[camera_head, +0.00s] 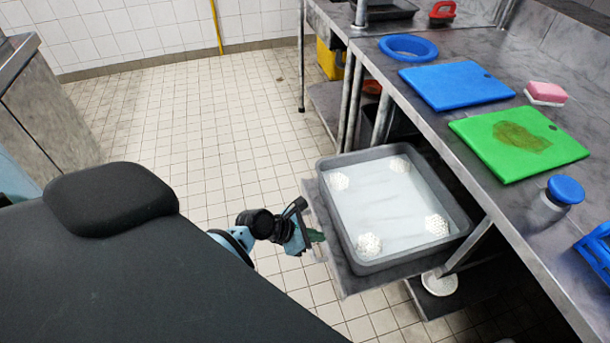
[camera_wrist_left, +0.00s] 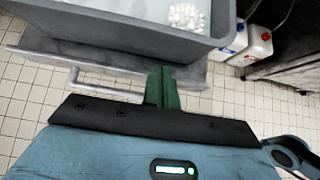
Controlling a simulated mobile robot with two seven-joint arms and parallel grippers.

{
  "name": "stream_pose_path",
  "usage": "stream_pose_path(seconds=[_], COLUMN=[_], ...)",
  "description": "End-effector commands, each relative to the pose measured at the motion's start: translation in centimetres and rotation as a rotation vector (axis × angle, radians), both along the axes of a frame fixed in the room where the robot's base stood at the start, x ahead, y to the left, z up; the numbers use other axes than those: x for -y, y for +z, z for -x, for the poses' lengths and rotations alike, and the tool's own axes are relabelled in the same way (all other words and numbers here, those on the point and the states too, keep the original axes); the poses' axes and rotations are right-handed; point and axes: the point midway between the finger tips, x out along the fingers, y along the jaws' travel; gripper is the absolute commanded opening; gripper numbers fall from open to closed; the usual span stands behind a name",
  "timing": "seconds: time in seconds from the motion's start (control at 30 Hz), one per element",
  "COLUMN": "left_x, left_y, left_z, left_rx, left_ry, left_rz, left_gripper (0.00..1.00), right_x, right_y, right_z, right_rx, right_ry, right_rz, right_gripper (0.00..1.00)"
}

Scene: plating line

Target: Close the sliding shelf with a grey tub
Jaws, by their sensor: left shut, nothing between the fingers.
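The grey tub (camera_head: 337,217) sits on the sliding shelf (camera_head: 347,281), which stands pulled out from under the metal counter. The tub holds pale liquid and several white clumps. My left gripper (camera_head: 316,236) is at the shelf's outer edge, its green fingers shut and empty. In the left wrist view the fingers (camera_wrist_left: 162,86) point at the shelf edge (camera_wrist_left: 196,77), just right of a pale bar handle (camera_wrist_left: 104,91); I cannot tell whether they touch. The tub wall (camera_wrist_left: 110,32) rises behind. My right gripper is not in view.
On the counter (camera_head: 405,170) lie a green board (camera_head: 490,150), a blue board (camera_head: 450,88), a pink sponge (camera_head: 546,92) and a blue-lidded jar (camera_head: 552,205). Containers (camera_wrist_left: 258,45) stand beyond the shelf. The tiled floor left of the shelf is clear.

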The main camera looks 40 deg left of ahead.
Motion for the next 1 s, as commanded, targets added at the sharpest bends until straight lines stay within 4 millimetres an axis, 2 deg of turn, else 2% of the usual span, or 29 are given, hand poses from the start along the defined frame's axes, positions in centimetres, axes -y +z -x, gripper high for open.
stream_pose_path(seconds=[0.03, 0.1, 0.33, 1.0], left_x=[0.5, 1.1, 2.8, 3.5], left_y=[-1.0, -1.7, -0.9, -0.8], left_z=[-0.5, -1.3, -3.6, -4.4], left_rx=[-0.003, -0.002, 0.001, 0.000], left_ry=[0.000, -0.001, 0.000, 0.001], left_rz=[0.001, 0.001, 0.001, 0.001], left_gripper=[0.00, 0.00, 0.00, 0.00], right_x=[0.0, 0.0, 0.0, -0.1], right_y=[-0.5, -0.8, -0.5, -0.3], right_z=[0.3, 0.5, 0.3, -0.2], right_rx=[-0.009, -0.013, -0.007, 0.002], right_ry=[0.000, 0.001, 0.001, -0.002], right_rz=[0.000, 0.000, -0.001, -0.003], right_gripper=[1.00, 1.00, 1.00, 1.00])
